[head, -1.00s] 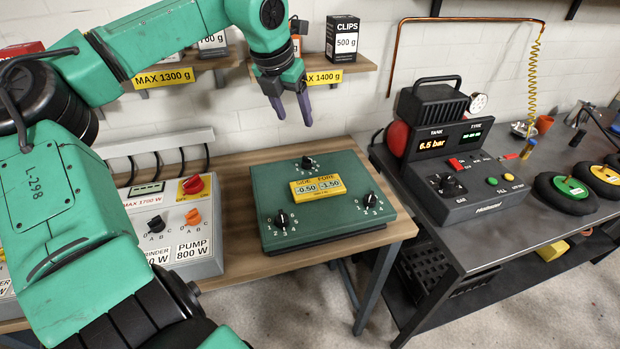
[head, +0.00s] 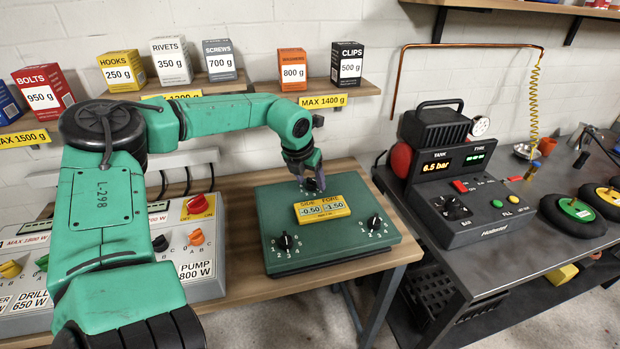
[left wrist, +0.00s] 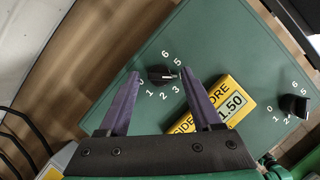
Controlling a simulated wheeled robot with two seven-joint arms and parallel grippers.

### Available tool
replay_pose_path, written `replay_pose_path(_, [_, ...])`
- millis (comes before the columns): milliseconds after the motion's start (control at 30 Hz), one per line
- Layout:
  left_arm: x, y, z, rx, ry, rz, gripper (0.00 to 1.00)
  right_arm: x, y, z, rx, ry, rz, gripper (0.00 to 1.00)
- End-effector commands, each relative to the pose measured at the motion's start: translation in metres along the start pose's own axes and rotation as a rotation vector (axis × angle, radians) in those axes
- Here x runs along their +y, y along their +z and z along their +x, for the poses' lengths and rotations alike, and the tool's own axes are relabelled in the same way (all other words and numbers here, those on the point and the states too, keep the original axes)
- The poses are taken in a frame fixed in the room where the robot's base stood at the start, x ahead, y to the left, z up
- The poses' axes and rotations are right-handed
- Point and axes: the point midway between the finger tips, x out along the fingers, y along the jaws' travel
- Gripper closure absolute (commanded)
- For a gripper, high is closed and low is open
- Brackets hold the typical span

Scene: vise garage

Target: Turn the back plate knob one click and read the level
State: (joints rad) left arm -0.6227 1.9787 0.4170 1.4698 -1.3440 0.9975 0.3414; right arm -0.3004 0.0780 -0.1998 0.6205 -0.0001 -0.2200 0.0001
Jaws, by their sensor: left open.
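The green plate (head: 275,215) lies on the wooden bench with three black knobs. The back knob (head: 312,186) is partly hidden by my left gripper (head: 307,173) in the head view. In the left wrist view this knob (left wrist: 160,74) sits between the open fingertips of the left gripper (left wrist: 160,78). I cannot tell whether they touch it or how far down they reach. Its white mark points toward the right finger, which hides part of the scale. The yellow level display (head: 322,208) reads SIDE -0.50 and FORE -1.50. My right gripper is out of view.
The left front knob (head: 285,242) and right front knob (head: 374,222) stand near the display. A power panel (head: 202,275) is at the left and a compressor unit (head: 470,215) at the right. A shelf with boxes (head: 292,70) hangs behind the gripper.

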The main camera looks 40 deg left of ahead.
Motion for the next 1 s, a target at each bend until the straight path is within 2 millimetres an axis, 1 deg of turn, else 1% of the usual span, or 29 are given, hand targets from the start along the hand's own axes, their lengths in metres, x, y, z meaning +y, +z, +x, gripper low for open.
replay_pose_path(100, [0.000, 0.000, 0.000, 0.000, 0.000, 0.000, 0.34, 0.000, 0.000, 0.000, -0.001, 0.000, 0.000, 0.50])
replay_pose_path(133, [0.000, 0.000, 0.000, 0.000, 0.000, 0.000, 0.38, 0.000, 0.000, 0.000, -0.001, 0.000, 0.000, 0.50])
replay_pose_path(167, [0.000, 0.000, 0.000, 0.000, 0.000, 0.000, 0.50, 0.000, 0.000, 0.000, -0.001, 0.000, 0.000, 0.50])
replay_pose_path(200, [0.000, 0.000, 0.000, 0.000, 0.000, 0.000, 0.65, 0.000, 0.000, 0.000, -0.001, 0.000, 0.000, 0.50])
replay_pose_path(300, [0.000, 0.000, 0.000, 0.000, 0.000, -0.001, 1.00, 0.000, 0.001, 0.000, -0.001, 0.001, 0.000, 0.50])
replay_pose_path(667, [0.001, 0.000, 0.001, 0.000, -0.014, 0.030, 1.00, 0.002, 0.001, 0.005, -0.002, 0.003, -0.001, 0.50])
replay_pose_path(867, [0.002, 0.000, 0.002, -0.002, -0.051, 0.119, 1.00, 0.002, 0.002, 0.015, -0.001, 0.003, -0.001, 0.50])
replay_pose_path(1000, [0.003, 0.000, 0.003, -0.001, -0.090, 0.213, 1.00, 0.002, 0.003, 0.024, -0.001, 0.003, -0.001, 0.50])
